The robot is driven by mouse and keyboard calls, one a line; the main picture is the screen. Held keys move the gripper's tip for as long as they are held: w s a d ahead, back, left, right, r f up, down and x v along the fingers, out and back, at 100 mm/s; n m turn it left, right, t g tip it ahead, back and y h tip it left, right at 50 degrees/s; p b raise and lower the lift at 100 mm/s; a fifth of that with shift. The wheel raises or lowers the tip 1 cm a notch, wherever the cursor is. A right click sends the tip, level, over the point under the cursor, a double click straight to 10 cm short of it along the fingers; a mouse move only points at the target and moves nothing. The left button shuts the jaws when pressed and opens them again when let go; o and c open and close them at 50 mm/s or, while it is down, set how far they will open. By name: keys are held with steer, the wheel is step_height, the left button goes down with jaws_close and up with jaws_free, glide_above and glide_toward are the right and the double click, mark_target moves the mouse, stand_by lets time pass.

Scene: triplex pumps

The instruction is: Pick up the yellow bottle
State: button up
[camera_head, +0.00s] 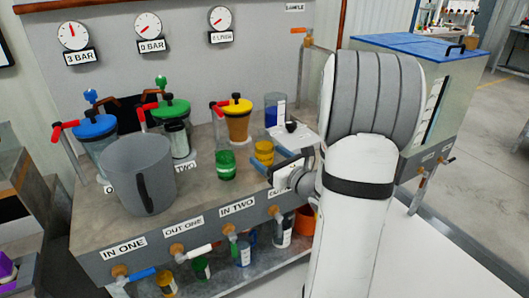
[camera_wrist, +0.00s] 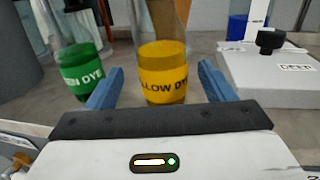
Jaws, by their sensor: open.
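The yellow bottle (camera_wrist: 163,77) stands upright in the wrist view, with dark lettering on its label that reads "LLOW DY" in part. It shows between and just beyond the two blue fingers of my gripper (camera_wrist: 162,88), which is open. I cannot tell whether the fingers reach around its sides. In the head view the yellow bottle (camera_head: 264,153) stands on the grey bench, and my gripper (camera_head: 270,175) is close to it on the near side, partly hidden by my arm.
A green dye bottle (camera_wrist: 83,73) stands close left of the yellow one. A white box (camera_wrist: 268,78) with a black knob is at the right. A grey jug (camera_head: 138,175) stands at the bench's left. A yellow-lidded vessel (camera_head: 237,121) is behind the bottles.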

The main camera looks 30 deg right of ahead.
mark_target(260, 148)
steer(key=x, duration=0.5)
steer(key=shift+w+d, duration=0.1)
steer(key=shift+d, duration=0.1)
steer(key=shift+r, duration=0.1)
steer(key=shift+c, duration=0.5)
steer(key=c, duration=1.1)
steer(key=shift+r, duration=0.1)
steer(key=shift+r+p, duration=1.05)
steer(key=shift+r, duration=3.85)
